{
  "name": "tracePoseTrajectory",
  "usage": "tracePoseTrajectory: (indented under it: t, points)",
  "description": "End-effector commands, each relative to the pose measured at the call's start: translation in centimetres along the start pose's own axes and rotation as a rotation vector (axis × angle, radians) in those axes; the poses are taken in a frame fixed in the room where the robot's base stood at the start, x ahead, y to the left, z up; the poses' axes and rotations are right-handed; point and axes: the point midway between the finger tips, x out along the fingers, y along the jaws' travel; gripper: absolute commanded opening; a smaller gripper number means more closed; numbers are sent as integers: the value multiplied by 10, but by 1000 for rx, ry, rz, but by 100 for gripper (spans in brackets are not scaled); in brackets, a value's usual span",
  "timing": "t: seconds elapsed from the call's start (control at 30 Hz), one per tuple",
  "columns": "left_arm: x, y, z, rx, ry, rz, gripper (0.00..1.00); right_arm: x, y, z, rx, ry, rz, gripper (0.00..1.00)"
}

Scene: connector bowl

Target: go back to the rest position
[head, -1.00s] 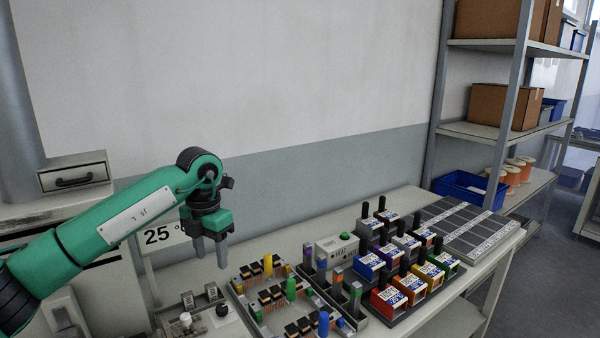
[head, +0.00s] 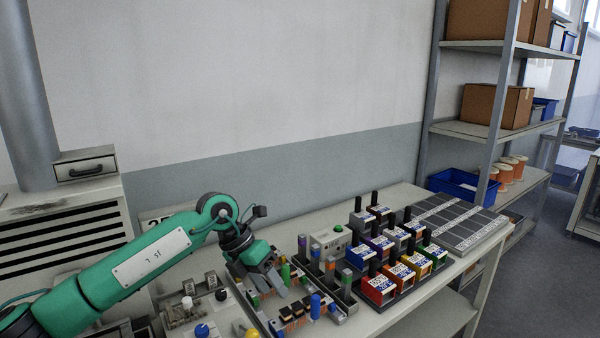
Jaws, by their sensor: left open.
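My left gripper (head: 271,287) is at the end of the green arm, tilted down over the board of connectors (head: 262,318) on the workbench. Its two grey fingers are apart, and I see nothing held between them. The gripper hides part of the board; I cannot tell whether the fingertips touch anything there. My right gripper is not in view.
Right of the board stand colored bins (head: 378,289) with black posts, in rows. A grey grid mat (head: 455,222) lies on the bench's far right. A small grey box with a green button (head: 330,240) stands behind the board. A shelf (head: 490,130) with cartons stands behind at right.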

Motion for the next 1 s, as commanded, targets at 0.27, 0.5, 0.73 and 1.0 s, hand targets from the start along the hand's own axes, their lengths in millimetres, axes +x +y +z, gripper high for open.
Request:
tracePoseTrajectory:
  t: [0.27, 0.5, 0.73, 1.0]
  points:
    - [48, -105, 12, -22, -290, -527, 51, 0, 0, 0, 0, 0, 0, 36]
    - [24, -159, 22, -241, -614, -988, 51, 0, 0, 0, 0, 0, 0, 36]
    - [-14, -137, 17, -622, -921, -1318, 51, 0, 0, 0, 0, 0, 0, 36]
    - [-18, -47, -26, -1252, -1229, -1501, 51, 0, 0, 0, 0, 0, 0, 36]
